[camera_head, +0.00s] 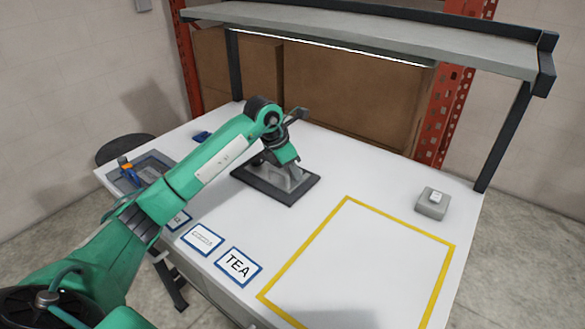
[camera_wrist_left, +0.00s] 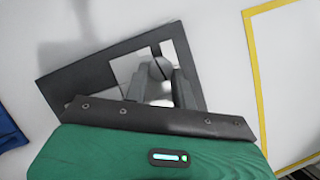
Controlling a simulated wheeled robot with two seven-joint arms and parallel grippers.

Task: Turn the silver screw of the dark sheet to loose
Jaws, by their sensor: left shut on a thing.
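The dark sheet (camera_head: 250,181) lies flat on the white table, left of the yellow outline. It also shows in the left wrist view (camera_wrist_left: 75,72), with a paler plate on it. My left gripper (camera_head: 291,182) reaches down over the middle of the sheet. In the left wrist view its fingers (camera_wrist_left: 160,82) are shut around a round grey head, which I take as the silver screw (camera_wrist_left: 160,68). The fingers hide most of the screw, so its turn cannot be read. My right gripper is not in view.
A grey box with a white top (camera_head: 432,204) stands at the right. A yellow outline (camera_head: 400,229) encloses bare table. Label cards, one reading TEA (camera_head: 238,266), lie along the front edge. A grey tray (camera_head: 122,181) is at the left. A shelf (camera_head: 390,36) spans the back above.

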